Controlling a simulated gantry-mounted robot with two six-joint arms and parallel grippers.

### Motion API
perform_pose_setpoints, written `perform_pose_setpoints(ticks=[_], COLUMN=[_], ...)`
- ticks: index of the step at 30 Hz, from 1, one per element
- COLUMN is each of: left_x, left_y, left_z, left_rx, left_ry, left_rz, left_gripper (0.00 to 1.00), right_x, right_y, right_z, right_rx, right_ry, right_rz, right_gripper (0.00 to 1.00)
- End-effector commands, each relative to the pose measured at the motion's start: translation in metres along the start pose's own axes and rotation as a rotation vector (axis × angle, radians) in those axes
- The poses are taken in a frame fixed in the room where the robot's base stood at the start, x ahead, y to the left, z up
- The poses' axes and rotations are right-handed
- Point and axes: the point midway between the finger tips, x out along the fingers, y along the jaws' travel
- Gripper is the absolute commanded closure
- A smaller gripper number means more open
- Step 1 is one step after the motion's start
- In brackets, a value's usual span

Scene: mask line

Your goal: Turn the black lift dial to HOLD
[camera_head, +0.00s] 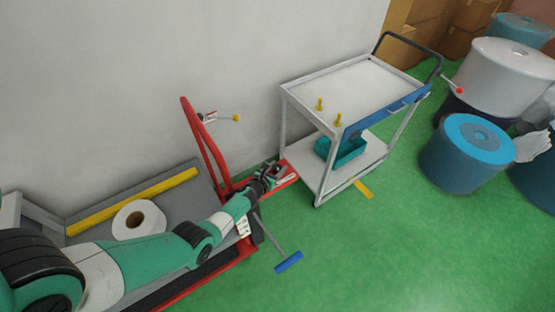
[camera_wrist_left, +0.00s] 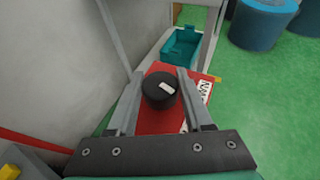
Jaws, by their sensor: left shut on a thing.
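The black lift dial (camera_wrist_left: 158,96) shows in the left wrist view as a round knob with a white mark on top. It sits on a red panel (camera_wrist_left: 155,124) of the red lift cart. My left gripper (camera_wrist_left: 159,84) has a finger on each side of the dial and is shut on it. White labels with dark print (camera_wrist_left: 205,91) lie on the panel to the right; I cannot read them. In the head view my left gripper (camera_head: 270,174) is at the red panel by the cart's red upright, and the dial is mostly hidden. My right gripper is not in view.
A white trolley (camera_head: 355,85) with yellow pegs and a teal bin (camera_head: 343,150) stands just right of the gripper. A white roll (camera_head: 138,219) lies on the lift cart's grey bed. A blue-ended handle (camera_head: 288,262) sticks out in front. Green floor is free at lower right.

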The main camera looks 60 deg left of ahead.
Motion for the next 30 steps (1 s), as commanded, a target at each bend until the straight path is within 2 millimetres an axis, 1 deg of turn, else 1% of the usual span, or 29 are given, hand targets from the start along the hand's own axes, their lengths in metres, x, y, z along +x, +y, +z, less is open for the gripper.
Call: perform_pose_setpoints(ticks=[1,3,12,29,30], left_x=[-0.0010,-0.0002,0.0007,0.0000,0.0000], left_y=[0.0030,0.0026,0.0011,-0.0008,-0.0008], left_z=[0.0039,0.0028,0.0009,0.0016,0.0016], left_rx=[0.011,0.030,0.078,0.088,0.088], left_ry=[0.002,0.001,-0.004,-0.004,-0.004], left_rz=[-0.024,-0.068,-0.188,-0.221,-0.221], left_gripper=[1.00,1.00,1.00,1.00,0.42], right_x=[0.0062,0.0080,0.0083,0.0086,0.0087], right_y=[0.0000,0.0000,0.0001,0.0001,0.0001], right_z=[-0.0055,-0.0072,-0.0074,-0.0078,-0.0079], right_rx=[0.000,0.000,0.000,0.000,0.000], right_ry=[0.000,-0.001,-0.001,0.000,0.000], right_rz=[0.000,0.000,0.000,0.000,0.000], right_gripper=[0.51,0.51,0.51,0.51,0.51])
